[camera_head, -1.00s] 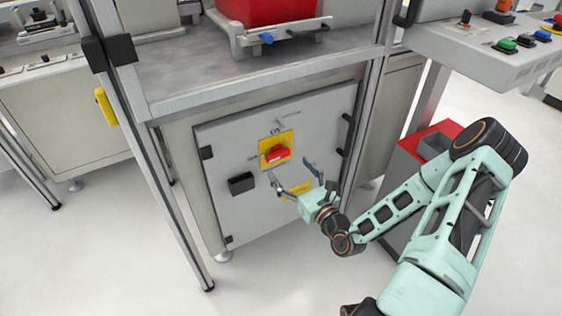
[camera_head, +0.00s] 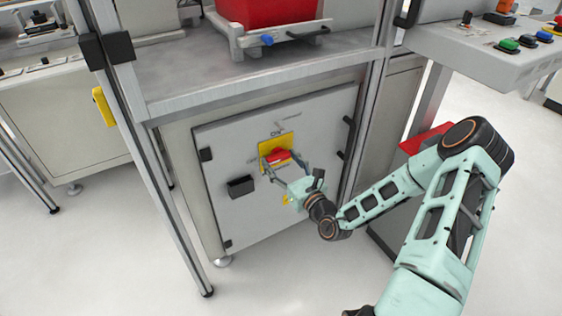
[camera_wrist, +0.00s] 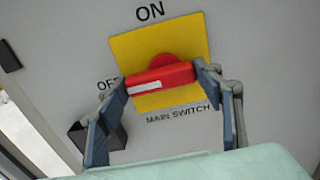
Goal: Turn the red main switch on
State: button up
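The red main switch (camera_head: 278,155) sits on a yellow plate (camera_head: 268,146) on the grey cabinet door. In the wrist view, its red handle (camera_wrist: 160,77) lies nearly level, slightly tilted. A white mark on it points left toward the "OFF" label, partly hidden by a finger; "ON" is printed above the plate. My gripper (camera_head: 284,165) is at the switch with its fingers spread wide. In the wrist view, my gripper (camera_wrist: 161,80) has one fingertip at each end of the handle. Whether they touch it cannot be told.
A black box-shaped fitting (camera_head: 241,186) is on the door left of the switch; it also shows in the wrist view (camera_wrist: 104,136). Black hinges or handles line the door's right edge. A metal frame post (camera_head: 150,165) stands to the left, and a worktop (camera_head: 240,72) overhangs above.

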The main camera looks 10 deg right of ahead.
jog(key=shift+c, duration=1.3)
jog(key=shift+r+p, duration=0.15)
jog(key=shift+p, duration=0.35)
jog(key=m+p, duration=0.2)
jog(key=shift+r+p, duration=0.2)
jog(key=shift+p, duration=0.2)
jog(key=m+p, duration=0.5)
jog(key=shift+r+m+p, duration=0.1)
jog(key=shift+m+p, duration=0.2)
jog(key=m+p, duration=0.3)
jog(key=m, duration=0.2)
jog(key=shift+d, duration=0.2)
jog(key=shift+w+d+m+p, duration=0.1)
jog(key=shift+m+p, duration=0.55)
jog(key=shift+m, duration=2.05)
jog(key=o, duration=1.2)
jog(key=shift+c, duration=0.2)
